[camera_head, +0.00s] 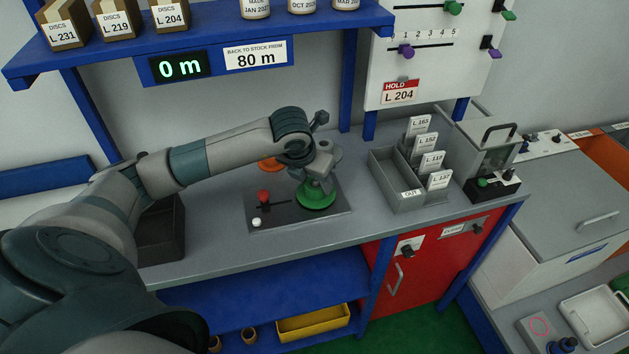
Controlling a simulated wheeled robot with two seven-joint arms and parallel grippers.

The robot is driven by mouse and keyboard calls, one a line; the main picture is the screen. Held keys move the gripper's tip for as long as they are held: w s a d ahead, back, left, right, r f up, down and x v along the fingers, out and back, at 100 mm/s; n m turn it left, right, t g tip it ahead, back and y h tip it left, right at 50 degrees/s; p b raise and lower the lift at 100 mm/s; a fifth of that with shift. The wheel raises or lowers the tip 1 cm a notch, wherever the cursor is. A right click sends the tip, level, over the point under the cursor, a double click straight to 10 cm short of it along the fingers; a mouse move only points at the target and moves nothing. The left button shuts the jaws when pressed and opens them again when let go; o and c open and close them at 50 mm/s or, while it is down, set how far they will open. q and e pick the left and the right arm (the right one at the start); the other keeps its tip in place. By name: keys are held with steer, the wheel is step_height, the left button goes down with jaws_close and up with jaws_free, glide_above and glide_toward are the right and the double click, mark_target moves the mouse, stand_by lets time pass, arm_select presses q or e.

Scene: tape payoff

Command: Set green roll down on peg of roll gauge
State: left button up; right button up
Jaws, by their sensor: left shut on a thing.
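The green roll (318,199) is at the right part of the roll gauge, a dark flat plate (285,219) on the grey bench. My left gripper (317,178) reaches down from above and is shut on the green roll. The roll looks level, low over the plate or touching it; I cannot tell which. The peg is hidden by the roll and gripper. A red knob (264,196) and a white button (257,222) are on the gauge's left part. An orange disc (271,163) shows behind, partly hidden by my arm. My right gripper is out of view.
A grey card tray (402,199) stands right of the gauge, with a clear-sided device (487,157) beyond it. A dark bin (160,232) is at the left. A display (181,67) under the blue shelf (330,27) reads 0 m. The bench front is clear.

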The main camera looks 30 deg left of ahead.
arm_select(q)
steer(key=shift+f+b, duration=0.1)
steer(key=shift+b, duration=0.35)
stand_by(0.4)
steer(key=o, duration=1.7)
steer(key=shift+r+p, duration=0.6)
steer(key=shift+r, duration=0.6)
step_height(320, 180, up, 8)
steer(key=p, duration=0.3)
steer(key=shift+f, duration=0.2)
steer(key=shift+s, duration=0.1)
